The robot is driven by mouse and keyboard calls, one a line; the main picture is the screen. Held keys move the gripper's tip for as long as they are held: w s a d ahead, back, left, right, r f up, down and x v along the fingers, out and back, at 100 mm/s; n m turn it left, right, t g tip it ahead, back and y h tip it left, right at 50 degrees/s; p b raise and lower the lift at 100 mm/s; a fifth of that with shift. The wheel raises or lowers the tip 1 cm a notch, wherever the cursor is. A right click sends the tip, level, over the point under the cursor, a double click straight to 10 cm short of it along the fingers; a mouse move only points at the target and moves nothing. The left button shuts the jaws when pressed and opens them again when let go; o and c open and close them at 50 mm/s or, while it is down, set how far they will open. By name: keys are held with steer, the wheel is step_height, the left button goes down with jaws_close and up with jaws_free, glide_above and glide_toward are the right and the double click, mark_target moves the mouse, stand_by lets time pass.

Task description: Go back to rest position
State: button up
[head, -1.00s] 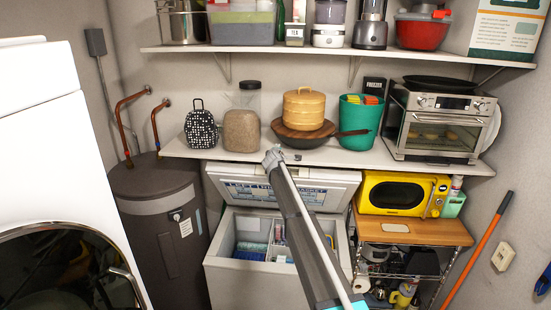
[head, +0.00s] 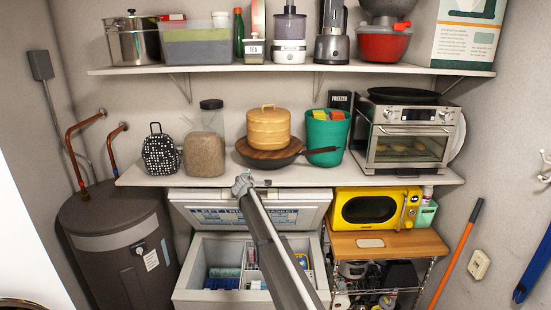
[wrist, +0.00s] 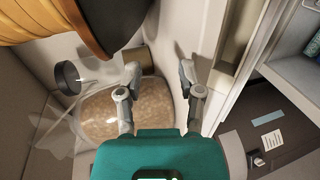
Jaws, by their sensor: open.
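My gripper (head: 243,183) is at the front edge of the lower shelf, above the raised freezer lid (head: 300,215). In the wrist view its two fingers (wrist: 160,78) are spread apart with nothing between them. The arm reaches up across the chest freezer (head: 190,285). The freezer stands open, and baskets and packages show inside, partly hidden by the arm. The white washer (head: 20,255) shows only as a sliver at the lower left.
The lower shelf (head: 400,182) holds a grain jar (head: 204,155), a pan with a bamboo steamer (head: 268,128), a teal bin (head: 325,140) and a toaster oven (head: 405,140). A dark water heater (head: 120,250) stands left, a yellow microwave (head: 372,209) right of the freezer.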

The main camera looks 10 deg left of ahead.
steer(key=s+d+f+m+g+h+b, duration=0.2)
steer(key=s+d+f+m+b, duration=0.2)
steer(key=s+d+f, duration=0.45)
steer(key=s+d+f+m+g+h+b, duration=0.1)
steer(key=s+d+f+m+g+b, duration=0.25)
steer(key=d, duration=0.75)
steer(key=s+d+f+m+g+h+b, duration=0.1)
steer(key=s+d+f+m+h+b, duration=0.2)
steer(key=s+d+f, duration=0.5)
steer(key=s+d+f+m+g+y+b, duration=0.1)
steer(key=s+d+f+m+g+b, duration=0.1)
steer(key=s, duration=0.8)
steer(key=s+d+f+m+g+y+b, duration=0.1)
steer(key=s+d+f+m+g+b, duration=0.2)
steer(key=s+d+f+b, duration=0.4)
steer(key=s+d+f+m+g+y+b, duration=0.2)
steer(key=s+f, duration=0.7)
steer(key=s, duration=0.6)
steer(key=d+m+g+b, duration=0.1)
steer(key=d+m+b, duration=0.1)
steer(key=d, duration=0.1)
steer(key=shift+d+b, duration=0.3)
steer(key=shift+d, duration=0.1)
